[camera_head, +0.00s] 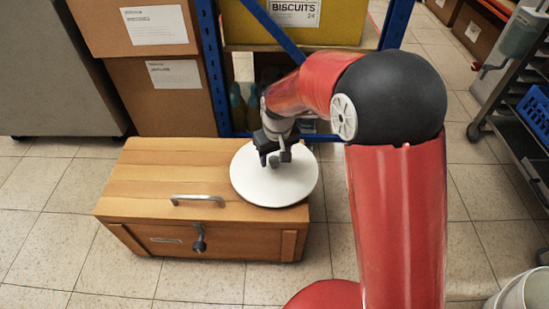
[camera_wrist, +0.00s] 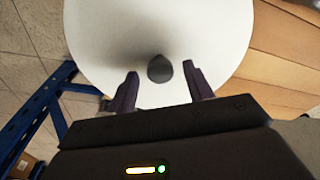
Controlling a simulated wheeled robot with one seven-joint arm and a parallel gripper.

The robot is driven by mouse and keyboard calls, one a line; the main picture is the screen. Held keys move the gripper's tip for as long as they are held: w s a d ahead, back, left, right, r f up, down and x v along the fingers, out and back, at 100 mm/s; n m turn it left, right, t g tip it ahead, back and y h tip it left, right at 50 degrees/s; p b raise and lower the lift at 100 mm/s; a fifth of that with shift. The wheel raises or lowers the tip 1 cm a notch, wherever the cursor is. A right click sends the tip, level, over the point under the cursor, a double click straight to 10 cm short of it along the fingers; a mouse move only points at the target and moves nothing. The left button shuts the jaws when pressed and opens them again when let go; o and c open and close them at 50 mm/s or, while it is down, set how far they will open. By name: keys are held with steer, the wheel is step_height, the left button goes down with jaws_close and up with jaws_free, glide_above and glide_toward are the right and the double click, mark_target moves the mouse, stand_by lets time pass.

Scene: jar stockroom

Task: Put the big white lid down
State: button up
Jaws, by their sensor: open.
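The big white lid (camera_head: 290,184) is a round disc lying on the right end of the wooden chest (camera_head: 150,185), its right edge reaching past the chest's side. In the wrist view the lid (camera_wrist: 160,30) fills the upper middle, with a dark round knob (camera_wrist: 160,69) on it. My gripper (camera_head: 275,160) is over the lid, pointing down. In the wrist view my gripper (camera_wrist: 160,85) is open, its two fingers standing apart on either side of the knob with gaps to it. The lid's underside is hidden.
The chest has a metal handle (camera_head: 198,198) on top and a dark latch (camera_head: 199,240) in front. Cardboard boxes (camera_head: 175,90) and a blue rack (camera_head: 213,70) stand behind it. A wheeled rack (camera_head: 520,120) is at right, a white bucket (camera_head: 525,292) at lower right. The floor at left is clear.

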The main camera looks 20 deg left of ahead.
mark_target(276, 164)
step_height(276, 164, up, 9)
steer(key=p, duration=0.2)
steer(key=s+d+r+m+t, duration=0.1)
steer(key=s+d+r+m, duration=0.15)
steer(key=d+r, duration=0.55)
steer(key=s+d+r+m+t, duration=0.1)
steer(key=s+d+m, duration=0.1)
steer(key=s+d, duration=0.7)
steer(key=s+d+r+m+t, duration=0.2)
steer(key=s+d+m, duration=0.1)
steer(key=s+d, duration=0.6)
steer(key=d, duration=0.3)
steer(key=shift+d+r+t+h, duration=0.2)
steer(key=shift+r+t+h, duration=0.1)
steer(key=shift+h, duration=0.1)
steer(key=shift+m, duration=0.25)
